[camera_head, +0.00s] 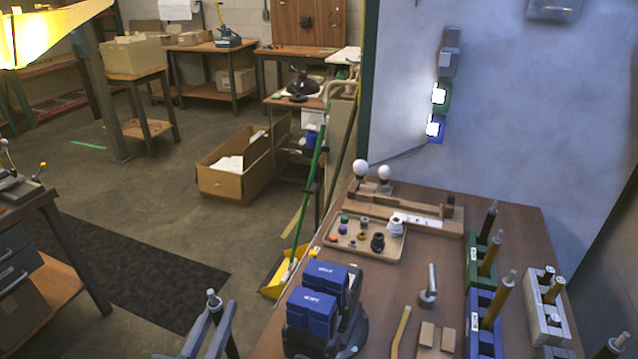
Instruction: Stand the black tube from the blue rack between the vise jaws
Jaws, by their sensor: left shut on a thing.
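My left gripper (213,312) is at the bottom left, over the floor, left of the table. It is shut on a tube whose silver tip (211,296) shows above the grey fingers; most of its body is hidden. The vise has two blue jaws (318,311) on a black base, near the table's left edge, with a gap between them. The gripper is left of the vise and apart from it. The blue rack (484,338) is at the right front, with a brass-coloured tube (492,305) standing in it. My right gripper is not in view.
A green rack (473,262) and a white rack (541,320) hold tubes beside the blue one. A tray (383,246) of small parts, a silver-headed upright post (430,285) and wooden blocks (426,334) stand on the table (395,285). A wall panel (520,110) closes the far side.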

